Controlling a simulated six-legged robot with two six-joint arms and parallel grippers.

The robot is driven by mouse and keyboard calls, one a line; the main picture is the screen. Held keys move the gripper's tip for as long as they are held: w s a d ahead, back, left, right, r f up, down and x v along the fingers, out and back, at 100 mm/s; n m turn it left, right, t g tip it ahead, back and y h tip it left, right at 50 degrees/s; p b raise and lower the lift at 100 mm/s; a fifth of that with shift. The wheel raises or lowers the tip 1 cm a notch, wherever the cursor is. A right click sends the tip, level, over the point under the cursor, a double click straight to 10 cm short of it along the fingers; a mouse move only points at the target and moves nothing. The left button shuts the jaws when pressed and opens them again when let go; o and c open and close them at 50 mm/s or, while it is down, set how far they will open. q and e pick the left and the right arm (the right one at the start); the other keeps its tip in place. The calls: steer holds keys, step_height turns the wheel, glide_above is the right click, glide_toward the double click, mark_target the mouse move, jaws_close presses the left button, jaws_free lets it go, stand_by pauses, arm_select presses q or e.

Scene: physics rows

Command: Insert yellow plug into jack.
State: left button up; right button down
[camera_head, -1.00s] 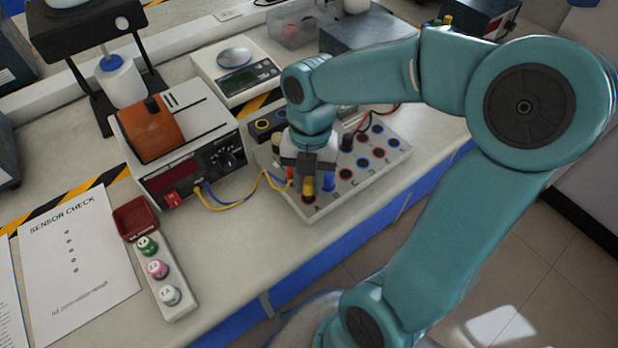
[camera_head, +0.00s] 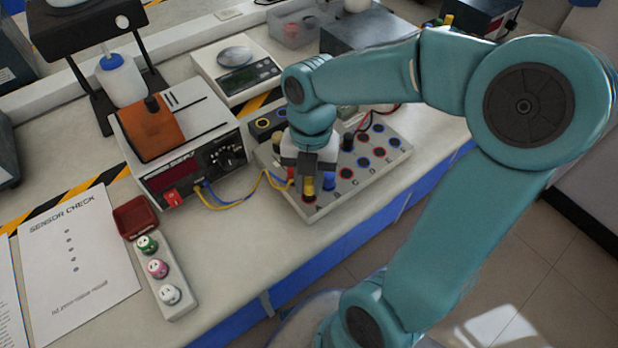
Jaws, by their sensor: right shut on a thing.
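The yellow plug (camera_head: 309,187) is upright between the jaws of my right gripper (camera_head: 309,179), which is shut on it. It stands over the near-left corner of the grey jack board (camera_head: 345,188), at a red-ringed jack (camera_head: 309,198) by the letter A. I cannot tell whether its tip is inside the jack. A blue plug (camera_head: 329,181) stands just right of it on the board. A yellow and a blue cable run left from there to the metering box (camera_head: 185,165). My left gripper is not in view.
Other ringed jacks and a black plug (camera_head: 347,142) are on the board's right part. A scale (camera_head: 236,72) stands behind. The bench's front edge is close.

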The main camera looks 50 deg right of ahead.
steer(key=shift+f+b, duration=0.9)
steer(key=shift+f, duration=0.2)
stand_by(0.6)
steer(key=shift+c, duration=2.3)
jaws_free()
steer(key=shift+r, duration=0.2)
steer(key=shift+r+p, duration=2.95)
steer(key=shift+r, duration=0.2)
steer(key=shift+s, duration=0.1)
